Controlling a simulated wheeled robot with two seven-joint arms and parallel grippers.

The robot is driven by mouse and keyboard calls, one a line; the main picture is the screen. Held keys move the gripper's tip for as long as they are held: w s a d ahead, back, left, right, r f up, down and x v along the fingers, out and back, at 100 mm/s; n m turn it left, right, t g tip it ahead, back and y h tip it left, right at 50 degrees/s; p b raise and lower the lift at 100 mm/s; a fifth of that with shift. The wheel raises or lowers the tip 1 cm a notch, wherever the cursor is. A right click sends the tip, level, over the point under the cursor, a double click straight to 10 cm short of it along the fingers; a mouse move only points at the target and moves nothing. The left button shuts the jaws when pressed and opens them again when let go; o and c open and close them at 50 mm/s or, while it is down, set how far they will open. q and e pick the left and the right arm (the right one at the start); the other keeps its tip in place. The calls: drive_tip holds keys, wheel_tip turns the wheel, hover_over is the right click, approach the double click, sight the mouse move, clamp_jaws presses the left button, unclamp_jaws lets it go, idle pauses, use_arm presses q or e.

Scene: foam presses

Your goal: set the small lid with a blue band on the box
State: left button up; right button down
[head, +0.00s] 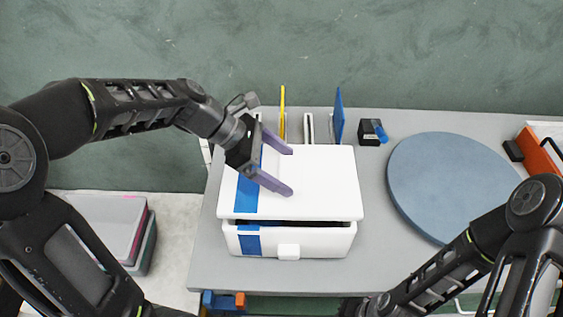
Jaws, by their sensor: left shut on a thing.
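The white lid with a blue band (325,184) is over the white box (325,241), which also has a blue stripe at its front left. A dark gap shows between the lid's front edge and the box's front wall, so the lid looks slightly raised or tilted there. My left gripper (290,171) is above the lid, its two purple fingers reaching right across it, shut on the lid; the exact grip point is hard to see. My right arm comes in at the lower right, and its fingers are outside the picture.
Behind the box stand a yellow upright piece (282,112), a white one and a blue one (339,115). A black block with a blue part (370,131) is behind right. A round blue-grey disc (455,185) lies on the grey table at right. An orange-sided container (537,150) stands beyond.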

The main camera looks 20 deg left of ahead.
sight(276, 176)
use_arm(q)
drive_tip(key=shift+f+b, duration=1.05)
drive_tip(key=shift+f, duration=1.2)
drive_tip(key=o, duration=1.1)
drive_tip(key=shift+a+r, duration=0.1)
drive_tip(key=v, duration=0.7)
drive_tip(key=shift+a+r+b, duration=0.2)
drive_tip(key=shift+b, duration=0.1)
drive_tip(key=shift+d, duration=0.1)
